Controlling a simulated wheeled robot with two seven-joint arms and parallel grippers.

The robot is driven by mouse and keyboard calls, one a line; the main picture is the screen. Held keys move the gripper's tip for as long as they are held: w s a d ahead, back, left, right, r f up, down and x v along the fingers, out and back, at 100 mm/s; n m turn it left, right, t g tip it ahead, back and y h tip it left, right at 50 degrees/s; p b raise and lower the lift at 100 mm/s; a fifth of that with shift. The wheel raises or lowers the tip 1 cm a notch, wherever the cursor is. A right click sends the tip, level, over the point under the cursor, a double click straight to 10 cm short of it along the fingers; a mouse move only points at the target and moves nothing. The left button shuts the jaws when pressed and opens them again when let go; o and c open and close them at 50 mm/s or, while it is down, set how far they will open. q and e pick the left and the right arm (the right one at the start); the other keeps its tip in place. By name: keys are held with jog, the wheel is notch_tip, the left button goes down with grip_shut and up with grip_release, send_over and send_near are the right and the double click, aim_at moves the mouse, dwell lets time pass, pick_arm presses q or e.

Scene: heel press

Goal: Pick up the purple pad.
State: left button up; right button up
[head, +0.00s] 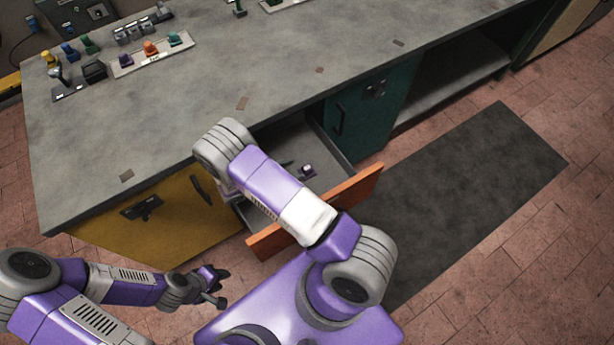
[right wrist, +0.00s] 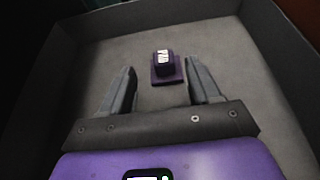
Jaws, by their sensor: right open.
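The purple pad (right wrist: 167,72) is a small block on a square base with a white label on top. It rests on the floor of the open drawer, and it also shows small in the head view (head: 307,171). My right gripper (right wrist: 160,66) is open and empty inside the drawer, its fingers pointing at the pad. The pad appears between and just beyond the fingertips, apart from both. In the head view my right arm hides its gripper. My left gripper (head: 217,288) hangs low in front of the yellow cabinet, away from the pad; its jaw gap is unclear.
The drawer's orange front (head: 350,198) stands out from the grey workbench (head: 300,75), with walls around the pad. A yellow door (head: 170,222) and a green door (head: 375,110) flank it. Buttons and switches stand at the bench's far left. A dark mat (head: 470,190) lies on the floor.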

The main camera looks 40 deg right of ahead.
aim_at(308, 167)
jog(key=b+x, duration=0.2)
jog(key=x, duration=0.5)
jog(key=shift+s+d+f+b, duration=0.15)
jog(key=shift+s+d+b, duration=0.05)
jog(key=shift+d+b, duration=0.1)
jog(key=shift+c, duration=0.3)
jog(key=c, duration=1)
